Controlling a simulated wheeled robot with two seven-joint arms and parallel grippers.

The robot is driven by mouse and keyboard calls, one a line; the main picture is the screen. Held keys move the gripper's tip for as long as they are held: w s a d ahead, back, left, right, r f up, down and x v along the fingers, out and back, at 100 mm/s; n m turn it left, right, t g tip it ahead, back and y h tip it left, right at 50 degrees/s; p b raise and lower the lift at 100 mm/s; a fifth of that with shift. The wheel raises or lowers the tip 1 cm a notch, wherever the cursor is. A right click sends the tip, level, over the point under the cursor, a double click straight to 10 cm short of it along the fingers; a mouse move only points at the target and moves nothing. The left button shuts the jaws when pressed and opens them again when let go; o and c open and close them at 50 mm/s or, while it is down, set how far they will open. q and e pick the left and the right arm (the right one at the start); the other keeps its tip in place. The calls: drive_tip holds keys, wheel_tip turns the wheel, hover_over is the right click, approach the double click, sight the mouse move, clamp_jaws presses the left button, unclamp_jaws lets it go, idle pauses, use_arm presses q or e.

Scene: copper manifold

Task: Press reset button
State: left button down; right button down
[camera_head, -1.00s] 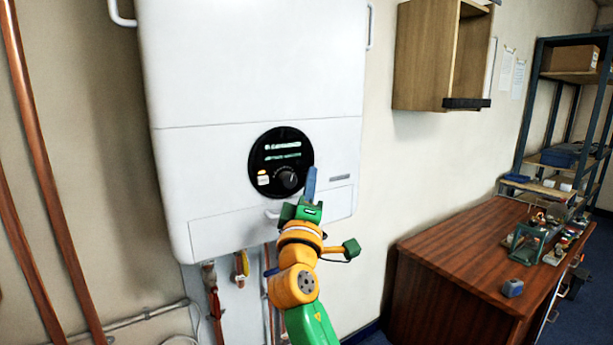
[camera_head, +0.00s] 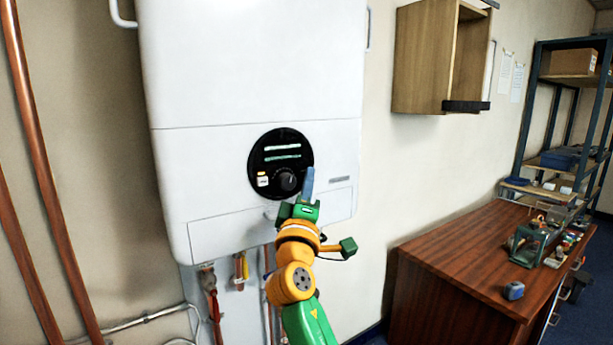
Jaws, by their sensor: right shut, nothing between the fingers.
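A white boiler (camera_head: 245,75) hangs on the wall and carries a round black control panel (camera_head: 281,140). The panel has two lit display lines, a dark knob (camera_head: 287,182) at its lower right and a small pale square button (camera_head: 263,181) at its lower left, with a small orange mark above it. Which control is the reset button cannot be read. My right gripper (camera_head: 308,182) is shut and empty, its blue fingers pointing up just right of the knob, beside the panel's lower right edge. Whether it touches the boiler cannot be told. My left gripper is not in view.
Copper pipes (camera_head: 42,180) run up the wall at left. Valves and pipes hang below the boiler. An open wooden cabinet (camera_head: 424,58) is on the wall at right. A wooden desk (camera_head: 455,255) with several small items stands at lower right, with shelving behind.

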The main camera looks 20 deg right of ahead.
drive_tip(key=shift+s+d+p, duration=0.1)
drive_tip(key=shift+s+p, duration=0.3)
drive_tip(key=shift+s, duration=0.3)
drive_tip(key=s, duration=0.1)
drive_tip(key=s+p, duration=0.1)
drive_tip(key=s, duration=0.1)
drive_tip(key=s+p, duration=0.1)
drive_tip(key=s, duration=0.1)
drive_tip(key=shift+d, duration=0.35)
idle(0.5)
